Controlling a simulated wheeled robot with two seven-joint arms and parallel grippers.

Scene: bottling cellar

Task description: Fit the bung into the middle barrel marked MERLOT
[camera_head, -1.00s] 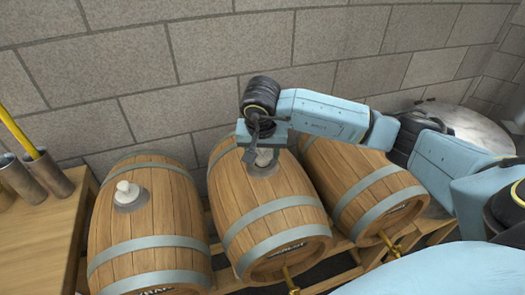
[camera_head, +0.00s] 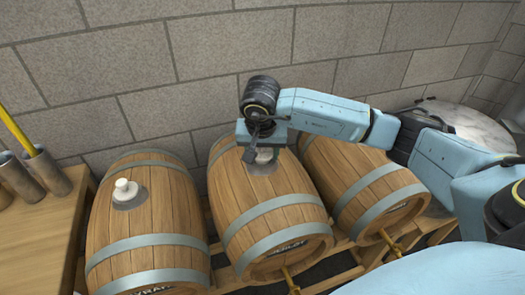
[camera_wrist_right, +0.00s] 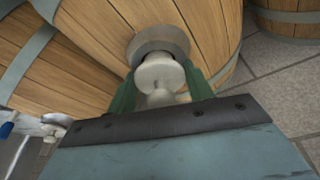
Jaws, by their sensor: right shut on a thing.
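The middle barrel (camera_head: 272,217) lies on its side on a wooden rack; its front lettering is only partly legible. My right gripper (camera_head: 262,153) is over the grey ring on top of this barrel, shut on the pale bung (camera_wrist_right: 158,74). In the right wrist view, the bung sits between the green fingers of the gripper (camera_wrist_right: 157,82), with its far end at the grey ring (camera_wrist_right: 150,45). I cannot tell how deep it is in the hole, because the bung itself hides the opening. My left gripper is not in view.
The left barrel (camera_head: 143,225) has a white bung (camera_head: 125,190) in its top. The right barrel (camera_head: 365,187) lies partly under my right arm. A wooden table (camera_head: 40,235) with metal cups (camera_head: 47,172) stands at the left. A stone wall (camera_head: 200,70) rises close behind.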

